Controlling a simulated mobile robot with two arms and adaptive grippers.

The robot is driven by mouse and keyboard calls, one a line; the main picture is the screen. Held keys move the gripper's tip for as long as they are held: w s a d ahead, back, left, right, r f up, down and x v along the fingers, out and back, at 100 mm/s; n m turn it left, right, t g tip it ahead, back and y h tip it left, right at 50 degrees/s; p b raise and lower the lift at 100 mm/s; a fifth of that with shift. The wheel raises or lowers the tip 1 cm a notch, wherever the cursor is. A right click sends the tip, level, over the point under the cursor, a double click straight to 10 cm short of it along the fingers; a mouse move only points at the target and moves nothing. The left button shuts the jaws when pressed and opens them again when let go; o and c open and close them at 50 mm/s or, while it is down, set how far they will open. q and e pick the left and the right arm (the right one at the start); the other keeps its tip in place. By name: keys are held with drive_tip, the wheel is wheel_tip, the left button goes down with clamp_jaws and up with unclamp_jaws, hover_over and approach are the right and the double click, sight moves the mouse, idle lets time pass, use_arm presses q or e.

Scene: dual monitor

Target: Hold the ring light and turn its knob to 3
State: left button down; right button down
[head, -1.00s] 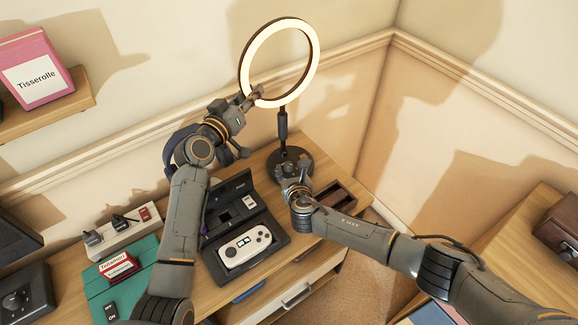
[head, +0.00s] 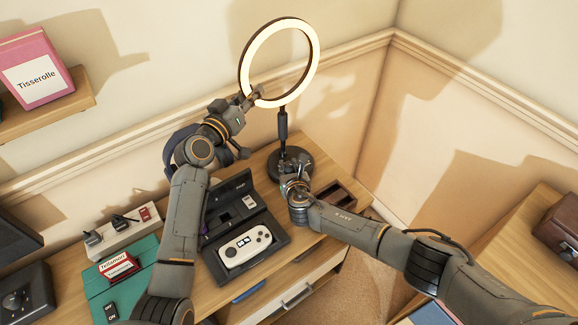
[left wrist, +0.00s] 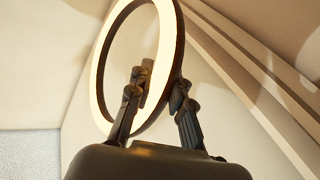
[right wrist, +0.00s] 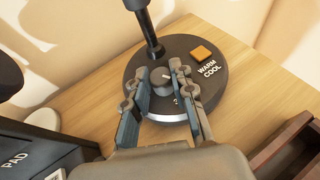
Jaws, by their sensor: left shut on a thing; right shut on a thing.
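The ring light (head: 316,52) stands upright and lit at the back of the desk, on a thin pole (head: 283,125) and a round black base (head: 301,157). My left gripper (head: 251,96) is shut on the lower left of the ring; the left wrist view shows its fingers (left wrist: 155,95) on both sides of the rim. My right gripper (right wrist: 163,82) is at the base, its fingers around the dark knob (right wrist: 161,76). A white pointer mark shows on the knob's top. A partly hidden numeral shows below it. An orange button (right wrist: 202,51) beside "WARM COOL" is on the base.
A black case (head: 272,248) with a white game controller (head: 245,246) lies open in front of the base. A wooden tray (head: 335,194) is right of it. A power strip (head: 120,232) and green box (head: 95,285) are at the left.

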use_arm(q)
drive_tip(key=shift+d+f, duration=0.1)
drive_tip(key=shift+d, duration=0.05)
use_arm(e)
drive_tip(key=m+h, duration=0.2)
drive_tip(key=shift+a+h, duration=0.3)
drive_tip(key=shift+h, duration=0.1)
drive_tip(key=shift+m+h, duration=1.4)
drive_tip(key=c, duration=1.1)
unclamp_jaws()
drive_tip(key=shift+s+a+r, duration=0.15)
drive_tip(key=shift+s+a, duration=0.05)
drive_tip(key=shift+s, duration=0.4)
drive_tip(key=v, duration=1)
drive_tip(key=shift+s+r, duration=0.25)
drive_tip(key=shift+s, duration=0.05)
